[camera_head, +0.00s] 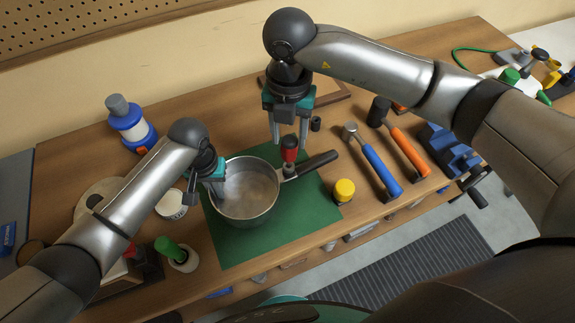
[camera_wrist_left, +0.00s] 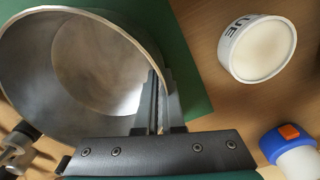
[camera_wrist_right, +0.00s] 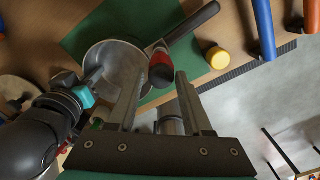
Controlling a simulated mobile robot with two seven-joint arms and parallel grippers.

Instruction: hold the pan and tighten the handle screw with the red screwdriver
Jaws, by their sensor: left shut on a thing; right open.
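The metal pan (camera_head: 246,205) sits on the green mat (camera_head: 305,215), its black handle (camera_head: 318,163) pointing up and right. My left gripper (camera_head: 219,184) is shut on the pan's rim at its left side; the left wrist view shows the fingers (camera_wrist_left: 160,88) on either side of the pan wall (camera_wrist_left: 60,105). The red screwdriver (camera_head: 289,150) stands about upright at the base of the handle. My right gripper (camera_head: 289,140) is open just above it, fingertips either side of its top. In the right wrist view the screwdriver (camera_wrist_right: 161,68) shows just beyond the fingertips. The screw is hidden.
A yellow-capped jar (camera_head: 344,190), a blue-handled tool (camera_head: 376,165) and an orange-handled tool (camera_head: 405,145) lie right of the pan. A blue bottle (camera_head: 130,125) stands behind.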

